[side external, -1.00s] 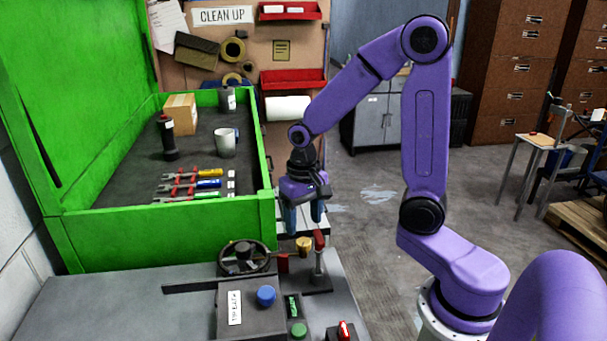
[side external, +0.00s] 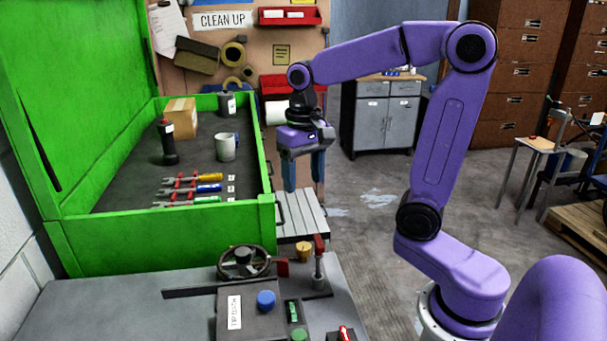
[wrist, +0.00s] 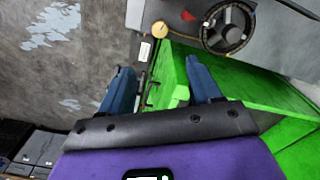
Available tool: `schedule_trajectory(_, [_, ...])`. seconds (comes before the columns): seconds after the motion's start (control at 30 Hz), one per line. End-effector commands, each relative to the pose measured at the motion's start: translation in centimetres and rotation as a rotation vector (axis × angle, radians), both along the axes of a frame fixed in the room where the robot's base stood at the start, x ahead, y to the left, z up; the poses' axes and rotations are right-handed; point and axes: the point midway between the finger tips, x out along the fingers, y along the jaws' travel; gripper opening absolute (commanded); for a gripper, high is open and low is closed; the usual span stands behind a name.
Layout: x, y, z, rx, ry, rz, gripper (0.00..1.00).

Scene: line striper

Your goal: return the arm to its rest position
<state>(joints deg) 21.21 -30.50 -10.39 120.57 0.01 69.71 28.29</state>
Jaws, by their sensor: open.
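My gripper (side external: 303,172) hangs pointing down from my raised purple arm, just right of the green bin's (side external: 165,229) right wall. Its two blue fingers are apart with nothing between them. In the wrist view, my gripper (wrist: 160,80) also shows its fingers spread wide, with the green bin wall (wrist: 168,70) and the floor below. The fingers touch nothing that I can see.
The grey control panel (side external: 110,300) carries a handwheel (side external: 243,262), a blue knob (side external: 266,299), a brass knob (side external: 304,252) and a red-topped lever (side external: 319,262). A slatted grey step (side external: 302,212) stands below my gripper. The floor (side external: 370,230) to the right is open.

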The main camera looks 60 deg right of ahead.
Motion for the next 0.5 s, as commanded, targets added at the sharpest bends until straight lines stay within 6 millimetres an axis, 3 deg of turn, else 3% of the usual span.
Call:
schedule_trajectory(0.27, [-0.8,0.8,-0.5,0.0,0.001,0.085,0.63])
schedule_trajectory(0.5, [-3.8,3.4,-2.0,0.001,-0.006,0.381,0.63])
